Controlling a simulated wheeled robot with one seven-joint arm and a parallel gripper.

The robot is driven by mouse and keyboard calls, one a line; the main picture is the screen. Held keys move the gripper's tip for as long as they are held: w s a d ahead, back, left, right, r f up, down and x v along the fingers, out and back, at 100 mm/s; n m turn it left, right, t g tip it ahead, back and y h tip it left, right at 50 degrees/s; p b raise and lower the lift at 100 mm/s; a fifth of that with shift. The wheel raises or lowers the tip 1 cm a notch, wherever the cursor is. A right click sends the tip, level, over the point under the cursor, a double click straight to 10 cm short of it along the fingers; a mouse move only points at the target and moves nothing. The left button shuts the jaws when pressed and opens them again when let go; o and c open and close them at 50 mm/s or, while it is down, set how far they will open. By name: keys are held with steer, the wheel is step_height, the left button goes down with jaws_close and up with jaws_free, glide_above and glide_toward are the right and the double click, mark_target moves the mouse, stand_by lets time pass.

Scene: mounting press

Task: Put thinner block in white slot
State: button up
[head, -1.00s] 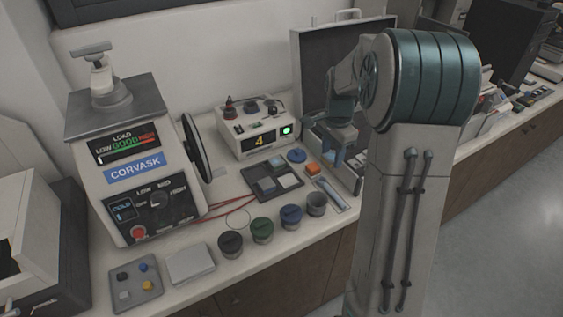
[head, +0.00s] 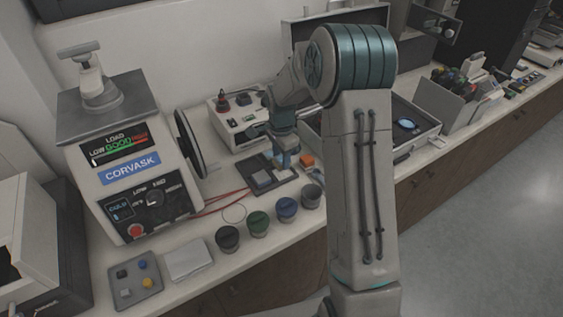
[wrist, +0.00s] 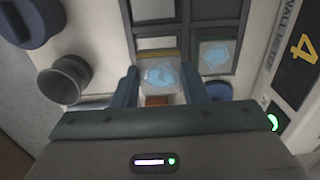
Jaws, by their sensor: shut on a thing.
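My gripper (wrist: 160,88) is shut on a clear, squarish block with a pale blue core (wrist: 160,76), seen between its fingers in the wrist view. The held block overlaps the near edge of the dark tray (wrist: 187,30). A white slot surface (wrist: 156,43) shows just beyond the block, partly hidden by it. A similar clear block with a blue core (wrist: 214,54) sits in the tray compartment to the right. I cannot tell which block is thinner.
An orange block (head: 307,160) lies right of the tray. Several round cups, including a green one (head: 258,223), line the bench front. The meter box (head: 235,122) stands behind the tray. The CORVASK press (head: 135,175) is left, and an open case (head: 408,137) is right.

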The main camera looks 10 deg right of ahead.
mark_target(281, 159)
steer(key=shift+f+p, duration=0.3)
steer(key=shift+f, duration=1.35)
steer(key=shift+f, duration=0.1)
steer(key=o, duration=1.3)
